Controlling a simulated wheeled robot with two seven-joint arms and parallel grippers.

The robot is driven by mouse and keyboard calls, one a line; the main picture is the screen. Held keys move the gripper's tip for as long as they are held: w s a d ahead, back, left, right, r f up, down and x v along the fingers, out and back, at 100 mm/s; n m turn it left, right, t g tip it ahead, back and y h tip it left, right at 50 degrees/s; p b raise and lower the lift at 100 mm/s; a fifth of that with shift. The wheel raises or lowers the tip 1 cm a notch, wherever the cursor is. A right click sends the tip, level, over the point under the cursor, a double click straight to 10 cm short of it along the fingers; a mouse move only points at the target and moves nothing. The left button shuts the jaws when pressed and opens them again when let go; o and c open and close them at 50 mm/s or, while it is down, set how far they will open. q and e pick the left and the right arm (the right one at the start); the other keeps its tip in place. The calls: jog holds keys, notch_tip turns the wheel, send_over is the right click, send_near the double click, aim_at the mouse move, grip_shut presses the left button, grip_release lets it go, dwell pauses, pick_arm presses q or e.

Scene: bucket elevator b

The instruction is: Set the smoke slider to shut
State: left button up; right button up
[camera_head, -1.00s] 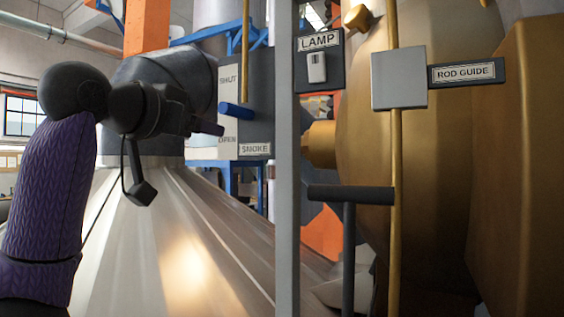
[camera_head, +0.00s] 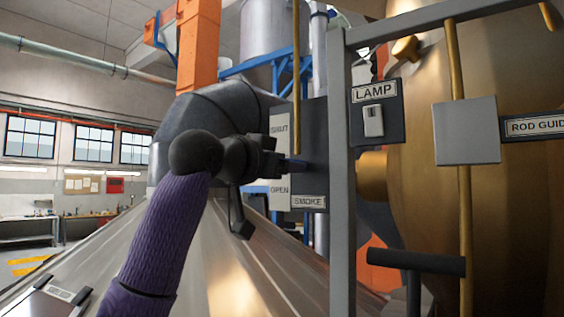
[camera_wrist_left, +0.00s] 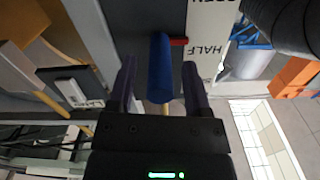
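The smoke slider is a grey panel (camera_head: 313,135) with a white scale strip reading SHUT at its top and OPEN at its bottom, and a SMOKE label (camera_head: 308,202) below. My left gripper (camera_head: 290,164) is in front of the panel, at mid-height of the scale. In the left wrist view, the blue slider handle (camera_wrist_left: 160,70) points between the two fingers of the open left gripper (camera_wrist_left: 159,72), with a gap on each side. A red pointer (camera_wrist_left: 179,41) beside the handle lies near the HALF and OPEN marks. My right gripper is not in view.
A grey upright post (camera_head: 342,150) stands just right of the slider panel. A LAMP switch box (camera_head: 375,112), a ROD GUIDE plate (camera_head: 466,132) and a dark T-shaped bar (camera_head: 415,262) are farther right. A sloping metal hood (camera_head: 190,265) lies below.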

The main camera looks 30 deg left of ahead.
pick_arm(q)
jog(key=shift+w, duration=0.1)
grip_shut()
dwell(1.1)
